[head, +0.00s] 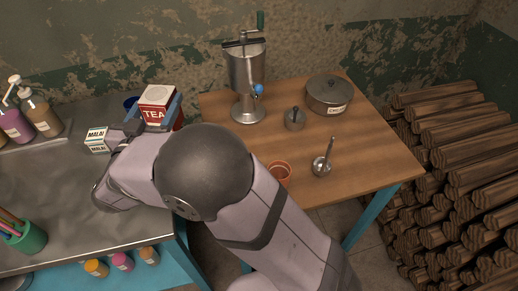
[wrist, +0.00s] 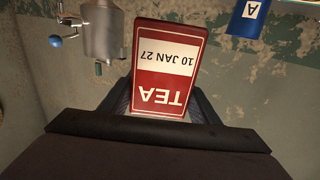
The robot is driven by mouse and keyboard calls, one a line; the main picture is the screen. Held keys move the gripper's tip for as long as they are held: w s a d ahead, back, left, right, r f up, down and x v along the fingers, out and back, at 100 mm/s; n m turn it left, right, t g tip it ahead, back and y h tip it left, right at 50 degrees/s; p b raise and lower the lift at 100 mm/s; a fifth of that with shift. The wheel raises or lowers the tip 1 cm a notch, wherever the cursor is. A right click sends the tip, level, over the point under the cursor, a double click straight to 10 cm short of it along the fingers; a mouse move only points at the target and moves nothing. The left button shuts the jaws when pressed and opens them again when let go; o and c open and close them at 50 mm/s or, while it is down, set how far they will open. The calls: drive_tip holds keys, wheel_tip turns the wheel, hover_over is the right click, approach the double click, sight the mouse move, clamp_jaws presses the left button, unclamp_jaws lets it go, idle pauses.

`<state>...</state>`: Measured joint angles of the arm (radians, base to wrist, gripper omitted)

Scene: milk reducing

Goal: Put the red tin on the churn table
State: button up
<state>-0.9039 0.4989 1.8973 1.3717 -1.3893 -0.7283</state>
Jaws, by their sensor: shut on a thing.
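The red tin (head: 155,114), labelled TEA with a white lid, is at the back right of the steel counter in the head view. My gripper (wrist: 162,105) is shut on it, one finger on each side. In the wrist view the tin (wrist: 168,68) shows its red face and date label upside down between the fingers. I cannot tell whether its base touches the counter. The churn table (head: 376,166) is the wooden table to the right, with a steel churn (head: 246,78) at its back left. My arm hides part of the counter and the table's near left.
On the table stand a lidded pot (head: 329,97), a small lidded pot (head: 295,120), a clay cup (head: 279,173) and a ladle-like tool (head: 322,164). A MALAI carton (head: 96,141) and a blue cup (head: 131,103) are near my gripper. Table's right side is clear.

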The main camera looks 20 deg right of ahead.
drive_tip(key=s+d+f+m+g+h, duration=0.2)
drive_tip(key=s+d+h, duration=0.1)
drive_tip(key=d, duration=0.5)
drive_tip(key=s+d+f+m+g+h, duration=0.1)
drive_tip(key=s+d, duration=0.3)
drive_tip(key=d, duration=0.5)
drive_tip(key=shift+f+m+g+h, duration=0.4)
drive_tip(key=shift+f+m+h, duration=0.35)
drive_tip(key=shift+h, duration=0.15)
drive_tip(key=shift+s, duration=0.1)
drive_tip(key=shift+f, duration=5)
drive_tip(key=shift+f, duration=0.2)
drive_tip(key=o, duration=1.3)
drive_tip(key=shift+o, duration=0.2)
